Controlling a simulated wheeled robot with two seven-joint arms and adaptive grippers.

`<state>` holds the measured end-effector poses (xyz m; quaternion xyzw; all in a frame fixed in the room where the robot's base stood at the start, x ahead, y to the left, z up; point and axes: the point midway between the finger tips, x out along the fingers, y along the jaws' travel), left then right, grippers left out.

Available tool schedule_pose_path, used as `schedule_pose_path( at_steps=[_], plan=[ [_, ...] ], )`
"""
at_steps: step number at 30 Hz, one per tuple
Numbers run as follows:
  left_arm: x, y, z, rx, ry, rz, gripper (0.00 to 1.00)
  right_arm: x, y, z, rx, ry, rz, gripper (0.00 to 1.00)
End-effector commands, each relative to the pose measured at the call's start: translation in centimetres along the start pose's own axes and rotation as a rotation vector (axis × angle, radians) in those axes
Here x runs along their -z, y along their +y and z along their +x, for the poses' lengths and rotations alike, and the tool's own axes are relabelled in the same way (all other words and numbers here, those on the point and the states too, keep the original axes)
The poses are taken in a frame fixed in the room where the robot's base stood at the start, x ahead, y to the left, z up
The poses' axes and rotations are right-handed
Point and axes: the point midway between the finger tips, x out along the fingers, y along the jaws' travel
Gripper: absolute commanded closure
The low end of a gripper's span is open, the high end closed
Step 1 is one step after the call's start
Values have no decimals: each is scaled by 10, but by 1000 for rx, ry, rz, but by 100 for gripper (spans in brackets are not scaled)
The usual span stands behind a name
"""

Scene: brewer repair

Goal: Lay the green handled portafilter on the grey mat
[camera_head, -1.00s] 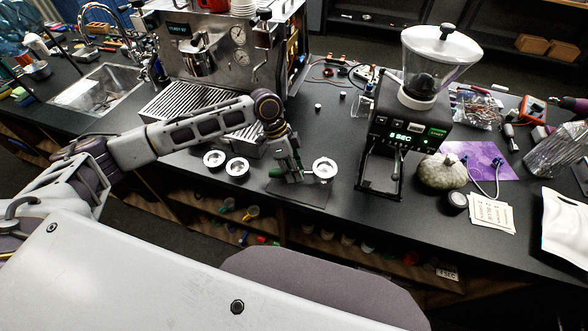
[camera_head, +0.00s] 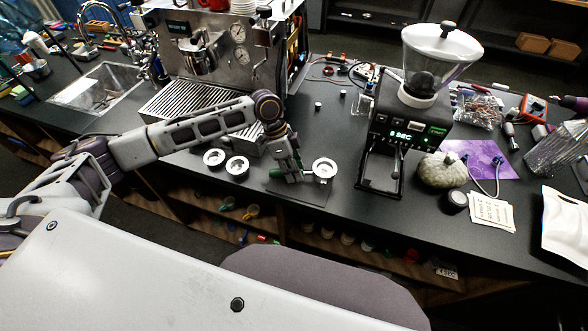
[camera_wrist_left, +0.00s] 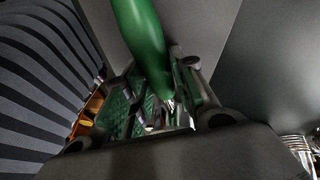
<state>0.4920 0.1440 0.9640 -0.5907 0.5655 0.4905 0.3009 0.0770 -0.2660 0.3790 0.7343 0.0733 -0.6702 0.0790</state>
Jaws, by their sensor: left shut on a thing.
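The portafilter's round metal head (camera_head: 324,169) is at the front of the counter, over or on the right part of the grey mat (camera_head: 309,195). Its green handle (camera_head: 279,173) points left. My left gripper (camera_head: 294,176) reaches down from above and is shut on the portafilter by its handle. In the left wrist view the green handle (camera_wrist_left: 143,38) runs down between the fingers (camera_wrist_left: 160,110). Whether the portafilter touches the mat cannot be told. My right gripper is not in view.
Two round metal-rimmed items (camera_head: 226,162) sit left of the mat. The espresso machine (camera_head: 215,60) stands behind, the grinder (camera_head: 405,125) to the right. The counter's front edge is close to the mat.

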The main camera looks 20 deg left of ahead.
Motion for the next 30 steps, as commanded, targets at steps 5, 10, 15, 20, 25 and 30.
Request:
schedule_pose_path(
  at_steps=[5, 10, 15, 20, 25, 30],
  plan=[
    [0, 0, 0, 1, 1, 0, 57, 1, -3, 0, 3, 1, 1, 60],
    [0, 0, 0, 0, 1, 0, 48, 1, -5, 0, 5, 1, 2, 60],
    [0, 0, 1, 0, -1, -1, 48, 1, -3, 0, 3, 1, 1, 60],
    [0, 0, -2, 0, 0, -1, 48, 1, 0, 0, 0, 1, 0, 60],
    [0, -1, -13, 1, 1, -1, 48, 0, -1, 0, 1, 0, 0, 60],
    [0, -1, -33, 3, 0, 0, 48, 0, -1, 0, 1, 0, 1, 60]
  ],
)
